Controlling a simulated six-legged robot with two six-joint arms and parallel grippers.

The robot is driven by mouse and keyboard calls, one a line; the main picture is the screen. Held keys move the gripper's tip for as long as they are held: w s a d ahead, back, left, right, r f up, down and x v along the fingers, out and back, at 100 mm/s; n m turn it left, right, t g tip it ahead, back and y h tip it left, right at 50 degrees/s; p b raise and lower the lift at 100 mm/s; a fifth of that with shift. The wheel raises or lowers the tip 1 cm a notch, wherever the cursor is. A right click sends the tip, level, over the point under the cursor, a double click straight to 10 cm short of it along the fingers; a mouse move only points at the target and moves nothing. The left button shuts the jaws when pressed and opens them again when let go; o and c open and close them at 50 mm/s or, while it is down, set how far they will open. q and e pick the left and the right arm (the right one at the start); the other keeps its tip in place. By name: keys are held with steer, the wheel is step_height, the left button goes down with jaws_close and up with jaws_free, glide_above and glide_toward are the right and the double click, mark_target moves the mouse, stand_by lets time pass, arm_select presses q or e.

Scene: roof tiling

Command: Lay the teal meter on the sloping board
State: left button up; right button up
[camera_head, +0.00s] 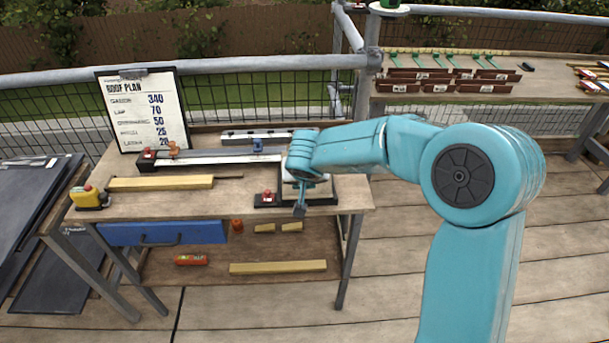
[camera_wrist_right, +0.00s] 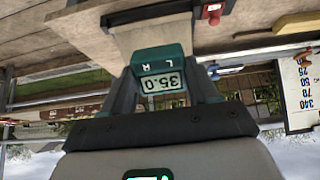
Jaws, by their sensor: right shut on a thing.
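The teal meter (camera_wrist_right: 160,76) is between the two fingers of my right gripper (camera_wrist_right: 163,88) in the right wrist view. In the head view my right gripper (camera_head: 301,192) is over the right end of the workbench and hides most of the board and the meter. My left gripper is not in view.
A red-knobbed clamp (camera_head: 267,198) sits left of my gripper. A second table (camera_head: 540,88) holds several tiles.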

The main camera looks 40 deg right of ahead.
steer(key=shift+x, duration=3.3)
steer(key=shift+b+x, duration=0.85)
steer(key=shift+x, duration=0.45)
steer(key=shift+w+r, duration=0.1)
steer(key=shift+w, duration=0.05)
steer(key=shift+w+b, duration=0.1)
steer(key=shift+b, duration=0.2)
steer(key=shift+s+a+f+b, duration=0.1)
steer(key=shift+s+f+b, duration=0.25)
steer(key=shift+b, duration=0.4)
steer(key=o, duration=1)
